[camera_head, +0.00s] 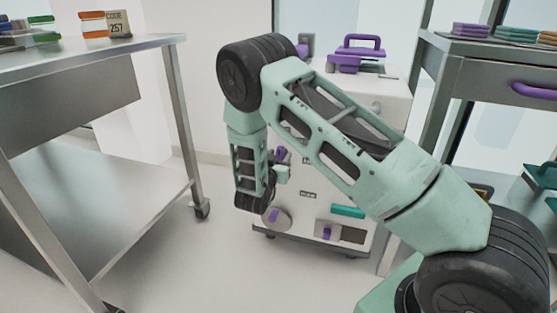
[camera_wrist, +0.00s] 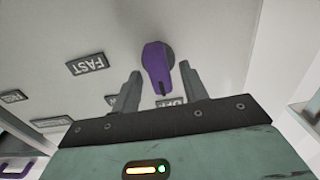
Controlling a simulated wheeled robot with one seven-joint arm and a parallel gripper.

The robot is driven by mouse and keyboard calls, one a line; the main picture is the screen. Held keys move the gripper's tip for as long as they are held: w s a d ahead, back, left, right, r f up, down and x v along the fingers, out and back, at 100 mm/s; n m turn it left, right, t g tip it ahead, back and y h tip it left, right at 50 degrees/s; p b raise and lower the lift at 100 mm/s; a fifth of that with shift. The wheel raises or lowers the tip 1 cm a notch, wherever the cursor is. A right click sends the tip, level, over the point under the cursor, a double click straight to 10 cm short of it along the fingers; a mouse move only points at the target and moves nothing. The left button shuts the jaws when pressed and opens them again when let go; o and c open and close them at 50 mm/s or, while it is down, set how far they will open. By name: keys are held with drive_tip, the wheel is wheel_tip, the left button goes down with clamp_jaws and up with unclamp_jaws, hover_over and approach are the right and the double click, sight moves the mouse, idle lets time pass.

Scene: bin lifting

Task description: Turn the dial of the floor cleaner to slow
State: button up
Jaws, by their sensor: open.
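The floor cleaner (camera_head: 392,105) is a white box standing on the floor behind my arm in the head view. In the wrist view its purple dial (camera_wrist: 154,66) has a long pointer on a dark round base. The pointer aims down the picture, towards a partly hidden label (camera_wrist: 172,102) that seems to read OFF. A FAST label (camera_wrist: 87,63) is to the left. No label reading slow can be made out. My gripper (camera_wrist: 160,69) is open, with one finger on each side of the dial; contact cannot be told. In the head view my arm hides much of the panel.
A metal table (camera_head: 100,48) stands at the left, with a lower shelf and a caster near the cleaner. A metal bench (camera_head: 480,48) is at the right. The cleaner's purple handle (camera_head: 362,50) rises on top. Open floor lies between the table and cleaner.

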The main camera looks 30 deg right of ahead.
drive_tip(key=shift+c, duration=0.3)
clamp_jaws()
drive_tip(key=shift+m, duration=0.4)
drive_tip(key=m, duration=0.3)
drive_tip(key=shift+s+d+f+m, duration=0.1)
drive_tip(key=shift+s+d+m, duration=0.05)
drive_tip(key=shift+m, duration=0.25)
drive_tip(key=m+b, duration=0.1)
drive_tip(key=m, duration=0.1)
drive_tip(key=m+b, duration=0.1)
drive_tip(key=m, duration=0.2)
drive_tip(key=shift+s+f, duration=0.15)
drive_tip(key=shift+f, duration=0.05)
drive_tip(key=shift+o, duration=0.3)
unclamp_jaws()
drive_tip(key=shift+r, duration=0.1)
